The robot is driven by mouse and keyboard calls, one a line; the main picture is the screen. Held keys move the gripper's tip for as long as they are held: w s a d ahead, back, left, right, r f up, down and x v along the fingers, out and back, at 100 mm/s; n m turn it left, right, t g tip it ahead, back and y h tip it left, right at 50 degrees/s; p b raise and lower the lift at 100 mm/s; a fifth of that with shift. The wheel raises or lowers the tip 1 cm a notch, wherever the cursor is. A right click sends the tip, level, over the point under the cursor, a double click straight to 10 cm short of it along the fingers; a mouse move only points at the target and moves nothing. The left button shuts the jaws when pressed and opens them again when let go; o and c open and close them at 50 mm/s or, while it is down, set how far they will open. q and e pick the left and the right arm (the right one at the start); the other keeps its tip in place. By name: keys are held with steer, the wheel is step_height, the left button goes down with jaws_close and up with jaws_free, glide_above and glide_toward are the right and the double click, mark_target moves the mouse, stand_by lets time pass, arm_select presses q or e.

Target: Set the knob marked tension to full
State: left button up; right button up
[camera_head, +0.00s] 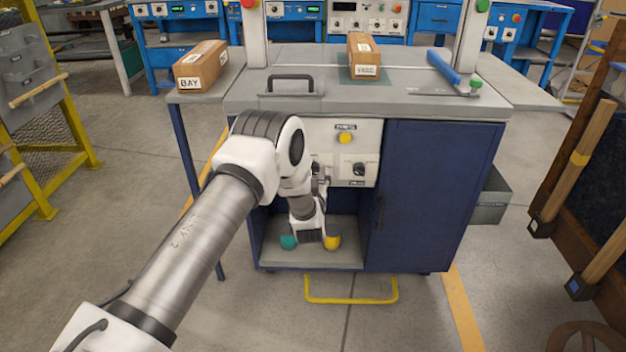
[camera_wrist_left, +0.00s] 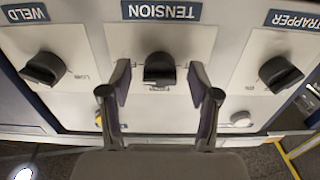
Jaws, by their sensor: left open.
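In the left wrist view, the black tension knob (camera_wrist_left: 159,68) sits on a pale panel plate, below its blue TENSION label (camera_wrist_left: 162,12) in the picture. Its grip bar lies roughly level; its pointer and scale setting are too small to read. My left gripper (camera_wrist_left: 160,82) is open, with one finger on each side of the knob. I cannot tell whether either finger touches it. My right gripper does not show.
The weld knob (camera_wrist_left: 42,68) and strapper knob (camera_wrist_left: 280,74) flank the tension knob. A yellow button (camera_head: 345,138) sits on the panel. A blue cabinet door (camera_head: 430,195) is right of it. A yellow floor bar (camera_head: 351,300) stands in front.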

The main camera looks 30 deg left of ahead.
arm_select(q)
steer(key=v, duration=1.2)
steer(key=shift+a, duration=0.1)
